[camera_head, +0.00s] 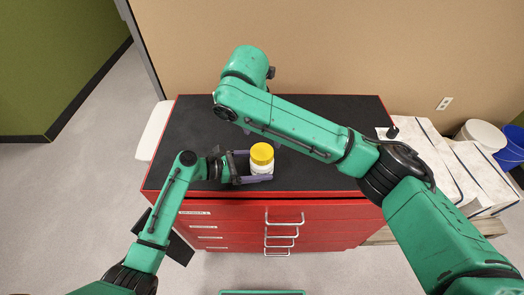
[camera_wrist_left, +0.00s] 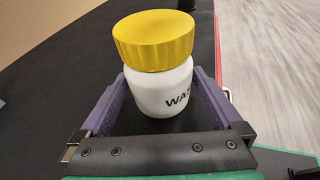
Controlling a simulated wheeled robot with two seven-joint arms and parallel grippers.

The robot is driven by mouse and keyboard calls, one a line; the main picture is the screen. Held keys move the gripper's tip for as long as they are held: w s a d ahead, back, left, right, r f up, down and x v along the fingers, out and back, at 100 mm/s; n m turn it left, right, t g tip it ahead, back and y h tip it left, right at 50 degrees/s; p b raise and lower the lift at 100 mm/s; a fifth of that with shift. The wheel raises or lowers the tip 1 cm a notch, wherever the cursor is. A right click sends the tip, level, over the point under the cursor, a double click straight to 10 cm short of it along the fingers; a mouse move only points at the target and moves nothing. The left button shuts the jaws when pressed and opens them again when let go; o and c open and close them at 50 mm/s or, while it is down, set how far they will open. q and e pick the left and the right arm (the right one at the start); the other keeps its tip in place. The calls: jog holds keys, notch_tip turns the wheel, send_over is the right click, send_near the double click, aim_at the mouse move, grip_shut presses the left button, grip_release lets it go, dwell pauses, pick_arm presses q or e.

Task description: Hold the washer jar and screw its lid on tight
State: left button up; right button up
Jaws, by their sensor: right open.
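The white washer jar (camera_head: 262,169) stands upright near the front edge of the black cabinet top. Its yellow lid (camera_head: 262,153) sits on its mouth; how tightly it is screwed cannot be seen. My left gripper (camera_head: 261,166) comes in from the left, its purple fingers on both sides of the jar body, below the lid.
The red drawer cabinet (camera_head: 230,210) has a bare black top (camera_head: 340,110) around the jar. My right forearm crosses above it. White sheets or slabs (camera_head: 440,160), a white bucket (camera_head: 482,132) and a blue bucket (camera_head: 512,148) are at the right. A wall stands behind.

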pick_arm(q)
jog(key=v, duration=1.2)
